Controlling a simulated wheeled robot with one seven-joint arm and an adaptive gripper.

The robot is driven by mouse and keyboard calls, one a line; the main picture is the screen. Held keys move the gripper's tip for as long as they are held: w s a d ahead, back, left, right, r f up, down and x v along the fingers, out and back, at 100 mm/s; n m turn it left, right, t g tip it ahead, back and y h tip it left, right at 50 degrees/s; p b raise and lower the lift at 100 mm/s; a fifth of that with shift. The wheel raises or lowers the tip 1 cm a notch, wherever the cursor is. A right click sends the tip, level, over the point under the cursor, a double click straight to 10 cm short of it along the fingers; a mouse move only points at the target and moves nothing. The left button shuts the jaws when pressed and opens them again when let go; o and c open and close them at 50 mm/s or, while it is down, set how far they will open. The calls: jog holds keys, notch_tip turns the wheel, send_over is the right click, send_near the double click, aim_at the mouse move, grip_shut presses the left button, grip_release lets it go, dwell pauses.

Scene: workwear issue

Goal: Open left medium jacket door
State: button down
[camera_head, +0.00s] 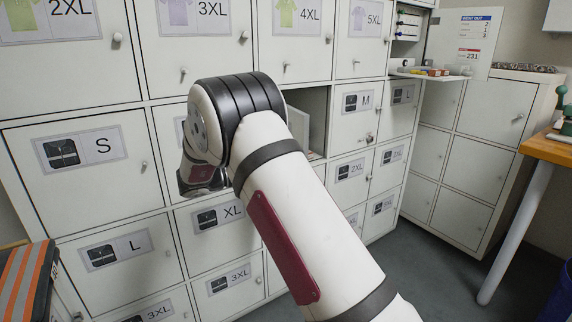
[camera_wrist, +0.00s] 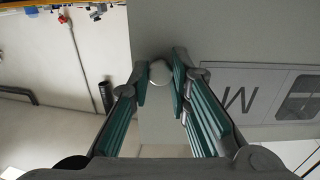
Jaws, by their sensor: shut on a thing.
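My gripper (camera_wrist: 158,84) is shut on a round knob (camera_wrist: 159,72) at the edge of a pale door (camera_wrist: 215,40) in the wrist view. That door carries an M label (camera_wrist: 240,97), seen upside down. Room wall shows past the door's knob edge, so the door appears swung out; how far I cannot tell.
The closed L (camera_head: 120,275) and XL (camera_head: 218,240) doors lie below. Right of my arm, a compartment (camera_head: 310,110) stands open beside another closed M door (camera_head: 355,125). A shelf (camera_head: 420,74) with small items juts out at the upper right. Floor (camera_head: 430,270) is clear at the lower right.

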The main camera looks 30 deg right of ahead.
jog(key=c, duration=1.5)
grip_release()
jog(key=a, duration=0.8)
jog(key=w+a, duration=0.1)
jog(key=a, duration=0.3)
